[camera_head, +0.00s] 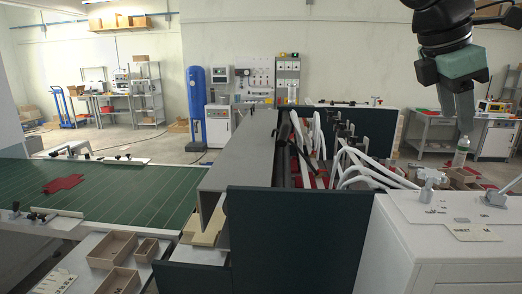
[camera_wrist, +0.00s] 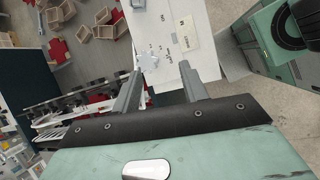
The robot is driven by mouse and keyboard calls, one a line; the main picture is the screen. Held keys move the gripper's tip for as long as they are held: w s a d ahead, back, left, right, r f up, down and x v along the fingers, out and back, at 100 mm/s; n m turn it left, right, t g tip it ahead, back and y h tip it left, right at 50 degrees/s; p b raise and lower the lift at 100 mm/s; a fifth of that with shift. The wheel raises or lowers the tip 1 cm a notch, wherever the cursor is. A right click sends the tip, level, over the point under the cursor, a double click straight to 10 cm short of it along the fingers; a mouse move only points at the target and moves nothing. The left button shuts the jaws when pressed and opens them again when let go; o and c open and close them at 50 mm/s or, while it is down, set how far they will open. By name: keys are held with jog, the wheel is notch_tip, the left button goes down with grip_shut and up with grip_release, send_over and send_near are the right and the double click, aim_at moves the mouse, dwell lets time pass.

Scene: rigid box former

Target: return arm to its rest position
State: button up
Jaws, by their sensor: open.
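My gripper (camera_head: 465,125) hangs at the upper right in the head view, pointing down, with its green body above the fingers. In the wrist view its two grey fingers (camera_wrist: 158,88) stand apart with nothing between them, so it is open and empty. It is raised in the air and touches nothing that I can see. Below it is the white cabinet top (camera_head: 440,212), which also shows beyond the fingers in the wrist view (camera_wrist: 172,18). The upper part of my arm is cut off by the top edge of the head view.
The box former (camera_head: 300,230) with dark green panels and white tubes stands in the middle. A green-topped table (camera_head: 110,195) with a red piece (camera_head: 63,183) is at left, near small cardboard trays (camera_head: 112,250).

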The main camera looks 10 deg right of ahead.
jog(key=s+a+f+m+y+b, duration=0.1)
jog(key=s+a+f+y+b, duration=0.15)
jog(key=a+f, duration=0.7)
jog(key=s+a+f+m+y+b, duration=0.1)
jog(key=s+a+f+b, duration=0.15)
jog(key=a+f, duration=0.7)
jog(key=s+a+f+m+y+b, duration=0.1)
jog(key=s+a+f+m+b, duration=0.1)
jog(key=s+f, duration=0.3)
jog(key=s+a+f+m+y+b, duration=0.1)
jog(key=s+f, duration=0.4)
jog(key=f, duration=0.7)
jog(key=shift+s+a+m+b, duration=0.3)
jog(key=shift+a+m+b, duration=0.2)
jog(key=shift+a+b, duration=0.45)
